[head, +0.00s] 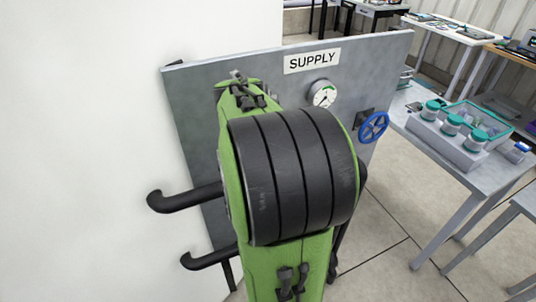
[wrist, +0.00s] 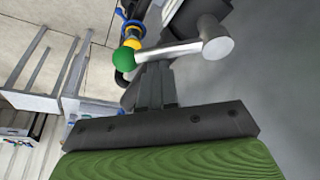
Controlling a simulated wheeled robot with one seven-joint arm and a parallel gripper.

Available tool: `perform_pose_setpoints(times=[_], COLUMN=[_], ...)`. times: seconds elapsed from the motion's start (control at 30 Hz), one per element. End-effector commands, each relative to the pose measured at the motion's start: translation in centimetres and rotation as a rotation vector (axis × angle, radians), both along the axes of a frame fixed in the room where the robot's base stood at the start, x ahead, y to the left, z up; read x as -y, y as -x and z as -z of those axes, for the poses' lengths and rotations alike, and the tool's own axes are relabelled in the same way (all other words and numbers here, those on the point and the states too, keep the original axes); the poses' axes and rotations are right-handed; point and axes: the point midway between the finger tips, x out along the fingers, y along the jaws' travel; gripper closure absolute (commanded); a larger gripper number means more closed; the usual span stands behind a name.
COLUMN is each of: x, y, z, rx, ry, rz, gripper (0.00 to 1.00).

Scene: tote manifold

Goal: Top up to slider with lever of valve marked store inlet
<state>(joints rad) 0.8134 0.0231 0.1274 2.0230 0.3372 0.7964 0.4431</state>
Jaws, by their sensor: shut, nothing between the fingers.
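In the wrist view, a grey metal lever (wrist: 175,51) with a green ball knob (wrist: 124,57) at its left end runs to a round hub (wrist: 215,46) at its right. My gripper (wrist: 156,68) is shut and empty, its dark fingertips at the lever's near side between knob and hub. I cannot tell whether they touch it. In the head view, a grey panel (head: 195,95) carries a SUPPLY sign (head: 312,61), a round gauge (head: 322,94) and a blue handwheel (head: 373,127). My green arm hides the panel's middle and my gripper. No store inlet mark or slider is readable.
Two black hooked pipes (head: 180,199) stick out left of the panel, near a white wall (head: 80,120). A table (head: 470,170) at right holds a grey tray with teal-lidded jars (head: 452,125).

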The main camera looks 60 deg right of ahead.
Motion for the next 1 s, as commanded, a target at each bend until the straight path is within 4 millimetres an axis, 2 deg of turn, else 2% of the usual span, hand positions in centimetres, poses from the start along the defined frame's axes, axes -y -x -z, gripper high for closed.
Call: perform_pose_setpoints(times=[0.6, 1.0], x=[-3.3, -4.2], y=[0.3, 0.1], z=[0.0, 0.0], rx=[-0.001, -0.001], ry=[-0.001, -0.001], rz=[0.536, 0.707], gripper=[1.0, 1.0])
